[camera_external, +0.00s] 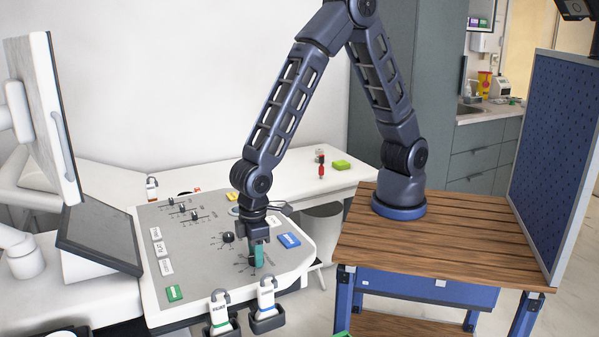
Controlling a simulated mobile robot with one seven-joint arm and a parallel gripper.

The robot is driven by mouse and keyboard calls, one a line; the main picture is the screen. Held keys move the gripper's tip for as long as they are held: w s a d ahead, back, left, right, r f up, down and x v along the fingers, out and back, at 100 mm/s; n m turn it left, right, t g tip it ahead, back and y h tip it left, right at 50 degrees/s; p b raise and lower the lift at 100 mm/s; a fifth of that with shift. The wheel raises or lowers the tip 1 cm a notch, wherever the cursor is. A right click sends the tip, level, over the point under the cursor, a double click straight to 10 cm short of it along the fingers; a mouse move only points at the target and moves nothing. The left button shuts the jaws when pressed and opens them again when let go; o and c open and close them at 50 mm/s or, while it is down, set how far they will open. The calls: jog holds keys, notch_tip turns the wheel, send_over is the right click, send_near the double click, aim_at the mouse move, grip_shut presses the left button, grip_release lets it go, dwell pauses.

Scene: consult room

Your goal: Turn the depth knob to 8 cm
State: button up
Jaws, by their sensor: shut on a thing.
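The grey control panel (200,262) of the console carries knobs and sliders. My gripper (258,262) points down at the panel's front right part, its teal fingers shut on a knob there. The fingers hide most of this knob, and scale marks show around it. I cannot read the marks, the pointer or the label, so the picture does not tell the setting or confirm that this is the depth knob. A second dark knob (228,237) with its own scale marks sits to the upper left, apart from the gripper.
Blue (289,240) and green (174,292) buttons and several sliders (182,208) share the panel. Probes (267,298) stand in holders at the front edge. A monitor (45,115) and a dark tilted screen (98,236) are at the left. My arm stands on a wooden bench (450,240).

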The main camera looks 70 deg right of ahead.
jog(key=shift+m, duration=0.6)
jog(key=o, duration=1)
notch_tip(320, 180, up, 11)
jog(key=shift+f, duration=0.1)
